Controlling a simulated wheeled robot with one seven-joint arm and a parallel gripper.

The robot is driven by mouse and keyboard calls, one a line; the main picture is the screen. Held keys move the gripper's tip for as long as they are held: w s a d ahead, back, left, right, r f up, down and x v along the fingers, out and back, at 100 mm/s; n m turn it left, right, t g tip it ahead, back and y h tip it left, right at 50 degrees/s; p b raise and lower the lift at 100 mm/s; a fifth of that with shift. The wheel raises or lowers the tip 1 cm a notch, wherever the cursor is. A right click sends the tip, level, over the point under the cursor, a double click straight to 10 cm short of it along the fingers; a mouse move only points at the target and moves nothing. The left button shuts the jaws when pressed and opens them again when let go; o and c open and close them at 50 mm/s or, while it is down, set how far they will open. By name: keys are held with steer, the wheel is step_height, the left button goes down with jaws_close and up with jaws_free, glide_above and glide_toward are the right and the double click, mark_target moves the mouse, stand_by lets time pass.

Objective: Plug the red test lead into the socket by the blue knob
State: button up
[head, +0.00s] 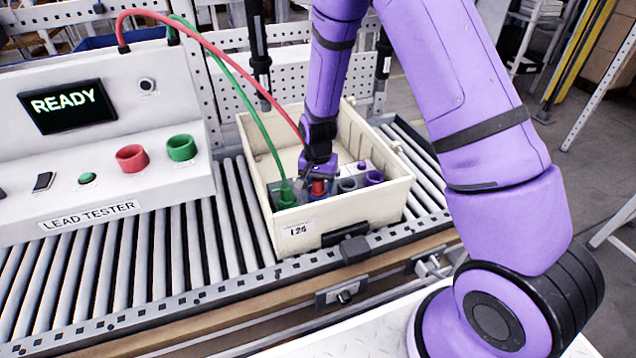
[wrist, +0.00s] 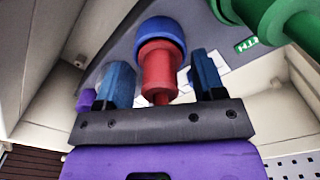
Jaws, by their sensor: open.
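The red plug (wrist: 160,68) of the red test lead (head: 222,55) stands between my gripper's fingers in the wrist view, with gaps on both sides. Its wide end meets a round blue collar (wrist: 160,27) on the grey panel; how deep it sits is hidden. My gripper (head: 318,176) is open around the plug, low inside the cream crate (head: 362,212). I cannot tell whether the blue collar is the knob or a socket rim. The red plug (head: 318,188) also shows just below my gripper in the head view.
A grey socket (head: 347,185) and a purple one (head: 374,177) lie to the right. Crate walls surround the panel. The lead tester (head: 90,130) reads READY.

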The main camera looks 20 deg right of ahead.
steer(key=shift+r, duration=0.1)
step_height(320, 180, up, 11)
steer(key=shift+f, duration=0.2)
stand_by(0.6)
steer(key=shift+r, duration=0.25)
steer(key=s+d+r+n+t, duration=0.1)
steer(key=s+d+r+n, duration=0.1)
steer(key=s+r, duration=0.6)
steer(key=s+d+r+n+t, duration=0.15)
steer(key=s+r, duration=0.25)
steer(key=r, duration=0.9)
steer(key=s+d+r+n+t, duration=0.1)
steer(key=s+r, duration=0.3)
steer(key=s, duration=0.4)
steer(key=s+d+r+n+t, duration=0.1)
steer(key=s+d+r+n, duration=0.1)
steer(key=s, duration=0.7)
steer(key=shift+d+r+t, duration=0.2)
steer(key=shift+r+t, duration=0.15)
steer(key=shift+r, duration=0.5)
